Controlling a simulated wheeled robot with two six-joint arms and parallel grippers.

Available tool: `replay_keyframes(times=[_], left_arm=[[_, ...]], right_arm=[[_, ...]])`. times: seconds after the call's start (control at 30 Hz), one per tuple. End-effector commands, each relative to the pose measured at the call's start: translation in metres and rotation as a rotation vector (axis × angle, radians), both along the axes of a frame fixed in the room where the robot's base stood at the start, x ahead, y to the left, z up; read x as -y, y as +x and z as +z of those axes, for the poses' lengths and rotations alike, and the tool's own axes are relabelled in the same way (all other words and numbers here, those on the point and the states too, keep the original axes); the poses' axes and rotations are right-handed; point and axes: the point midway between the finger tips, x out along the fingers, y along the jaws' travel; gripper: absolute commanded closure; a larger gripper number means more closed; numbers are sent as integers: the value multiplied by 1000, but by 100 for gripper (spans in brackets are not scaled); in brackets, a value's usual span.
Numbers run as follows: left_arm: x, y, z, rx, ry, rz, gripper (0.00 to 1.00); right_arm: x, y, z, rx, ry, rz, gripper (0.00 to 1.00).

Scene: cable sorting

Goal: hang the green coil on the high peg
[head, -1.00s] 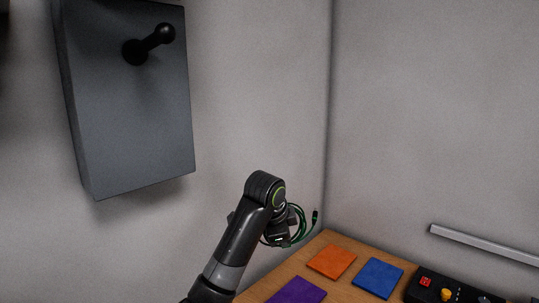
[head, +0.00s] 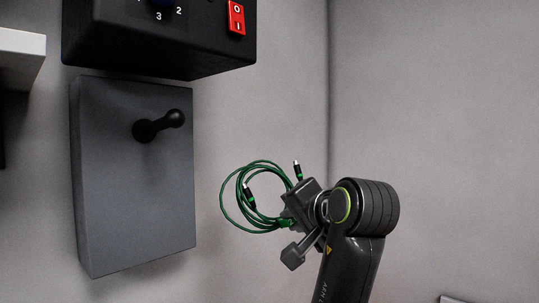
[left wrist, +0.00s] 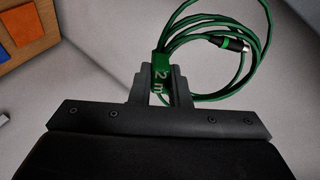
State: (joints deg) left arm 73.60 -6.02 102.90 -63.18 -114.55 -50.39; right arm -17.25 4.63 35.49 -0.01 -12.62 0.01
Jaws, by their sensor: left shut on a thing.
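The green coil (head: 241,187) is a looped green cable with dark and metal plugs. My left gripper (head: 288,221) is shut on its green tag and holds the coil in the air, with the loop sticking out to the left. In the left wrist view the tag, marked "2 m" (left wrist: 162,72), sits between the fingers (left wrist: 160,85), and the loop (left wrist: 265,45) extends beyond them. The high peg (head: 160,126) is black with a round knob and sticks out of a grey wall panel (head: 130,210). The coil is apart from the peg, lower and to its right. My right gripper is out of view.
A black box with a red switch (head: 236,17) and a numbered dial hangs above the panel. A white ledge (head: 22,58) is at the upper left. An orange card (left wrist: 18,24) lies on the wooden surface in the wrist view. The wall between coil and panel is clear.

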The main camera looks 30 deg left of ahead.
Motion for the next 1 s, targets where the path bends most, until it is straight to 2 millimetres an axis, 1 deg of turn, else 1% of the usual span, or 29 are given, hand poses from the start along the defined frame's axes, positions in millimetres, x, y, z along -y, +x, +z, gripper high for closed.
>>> replay_keyframes(times=[0.03,0.17,0.27,0.3,0.37,0.4,0.5,0.6,0.7,0.8,1.0], left_arm=[[5,-10,14,20,20,30,100],[12,-37,43,67,83,125,100],[17,-63,65,101,135,200,100],[20,-75,74,112,156,230,100],[23,-92,86,127,188,272,100],[25,-104,94,138,207,299,100],[29,-131,108,155,253,357,100],[32,-152,118,165,284,402,100],[34,-166,124,170,306,427,100],[34,-172,126,173,316,442,100],[27,-171,126,172,317,447,100]], right_arm=[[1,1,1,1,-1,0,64],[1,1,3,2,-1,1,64],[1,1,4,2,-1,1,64],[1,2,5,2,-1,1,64],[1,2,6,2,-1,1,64],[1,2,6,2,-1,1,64],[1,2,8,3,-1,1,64],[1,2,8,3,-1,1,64],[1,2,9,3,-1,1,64],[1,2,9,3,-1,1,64],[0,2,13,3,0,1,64]])
